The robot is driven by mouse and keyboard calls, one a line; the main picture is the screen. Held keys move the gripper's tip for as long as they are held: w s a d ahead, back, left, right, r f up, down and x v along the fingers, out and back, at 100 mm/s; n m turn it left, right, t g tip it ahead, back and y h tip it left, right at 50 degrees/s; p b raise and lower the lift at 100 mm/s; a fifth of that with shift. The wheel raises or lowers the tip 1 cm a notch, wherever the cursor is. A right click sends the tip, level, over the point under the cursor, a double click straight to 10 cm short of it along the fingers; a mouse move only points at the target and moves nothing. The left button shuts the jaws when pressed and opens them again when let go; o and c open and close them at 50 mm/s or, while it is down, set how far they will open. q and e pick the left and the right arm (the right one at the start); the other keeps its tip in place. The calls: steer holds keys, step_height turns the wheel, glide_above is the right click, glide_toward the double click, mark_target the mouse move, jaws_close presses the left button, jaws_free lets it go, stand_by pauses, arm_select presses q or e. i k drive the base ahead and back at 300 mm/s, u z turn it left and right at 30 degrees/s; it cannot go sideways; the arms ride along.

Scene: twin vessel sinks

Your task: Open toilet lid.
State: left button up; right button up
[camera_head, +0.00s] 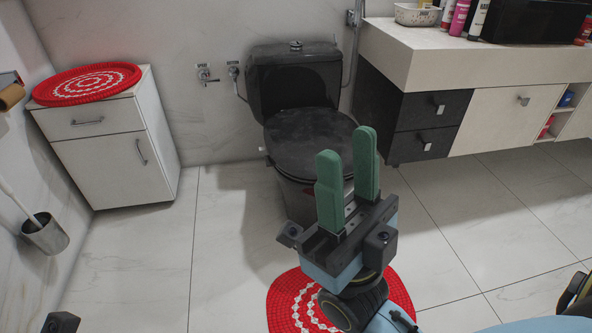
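The black toilet stands against the back wall, its tank (296,84) at the rear. Its dark lid (308,140) lies flat, closed over the bowl. My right gripper (347,168) points up in front of the toilet, its two green fingers apart with nothing between them. The fingers hide the front right part of the lid and bowl. I cannot tell how far the fingers are from the lid; no contact is visible. My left gripper is not clearly in view; only a small dark part shows at the lower left edge.
A red and white rug (290,302) lies on the floor below my gripper. A white cabinet (105,150) stands left. A vanity counter (470,62) with dark drawers (432,110) stands close on the right. A brush holder (45,234) is at the left wall. Floor left of the toilet is clear.

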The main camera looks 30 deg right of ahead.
mark_target(294, 138)
steer(key=z, duration=0.35)
steer(key=i, duration=0.9)
steer(key=z, duration=0.9)
steer(key=i, duration=0.35)
steer(key=u, duration=0.05)
